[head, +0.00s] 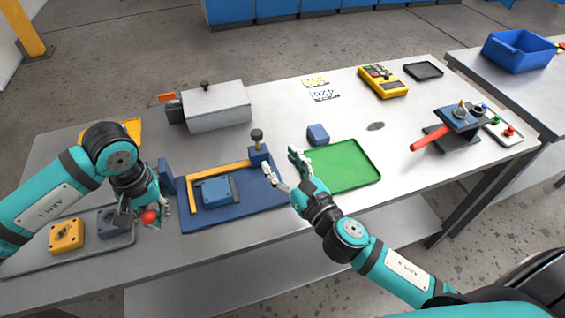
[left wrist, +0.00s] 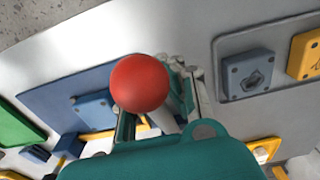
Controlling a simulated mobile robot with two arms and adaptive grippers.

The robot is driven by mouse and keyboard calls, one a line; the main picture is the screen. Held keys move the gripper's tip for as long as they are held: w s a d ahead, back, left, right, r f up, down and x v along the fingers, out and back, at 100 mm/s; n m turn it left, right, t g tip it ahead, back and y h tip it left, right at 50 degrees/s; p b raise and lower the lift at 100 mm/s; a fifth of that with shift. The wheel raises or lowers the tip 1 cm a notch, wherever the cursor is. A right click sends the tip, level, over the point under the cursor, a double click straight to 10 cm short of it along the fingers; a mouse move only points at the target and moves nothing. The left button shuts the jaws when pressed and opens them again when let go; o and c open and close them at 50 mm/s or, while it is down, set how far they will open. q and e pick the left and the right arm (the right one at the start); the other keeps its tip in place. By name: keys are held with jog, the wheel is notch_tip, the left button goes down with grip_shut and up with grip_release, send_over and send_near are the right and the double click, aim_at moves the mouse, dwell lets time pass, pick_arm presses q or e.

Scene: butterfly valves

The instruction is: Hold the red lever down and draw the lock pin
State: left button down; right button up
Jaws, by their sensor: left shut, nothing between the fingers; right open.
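A red ball knob (head: 149,217) shows at my left gripper (head: 143,204), low at the table's front left. In the left wrist view the red ball (left wrist: 139,83) stands large in front of the fingers. A pale rod shows near it; how it is mounted is hidden. My left gripper is shut and empty; I cannot tell whether it touches the ball. A dark-knobbed pin (head: 257,136) stands upright in a blue block at the blue fixture's right end. My right gripper (head: 281,163) is open and empty, just right of that block, apart from the pin.
The blue fixture plate (head: 236,213) holds a blue part (head: 214,192) inside a yellow angle. A green tray (head: 350,174) lies to its right. A grey tray (head: 31,267) is front left. A separate red handle (head: 430,139) projects from a valve at far right.

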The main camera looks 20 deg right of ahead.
pick_arm(q)
jog(key=shift+f, duration=0.1)
pick_arm(e)
jog(key=shift+f, duration=0.1)
pick_arm(q)
jog(key=shift+f+b, duration=0.2)
jog(key=shift+b, duration=0.55)
pick_arm(e)
jog(key=shift+f, duration=0.7)
pick_arm(q)
jog(key=c, duration=2.1)
grip_release()
jog(key=o, duration=0.9)
jog(key=shift+s, duration=0.1)
jog(key=shift+r, duration=0.1)
pick_arm(e)
jog(key=shift+r, duration=0.1)
pick_arm(q)
jog(key=shift+r+p, duration=1.1)
jog(key=shift+r, duration=2.4)
pick_arm(e)
jog(key=shift+r, duration=1.05)
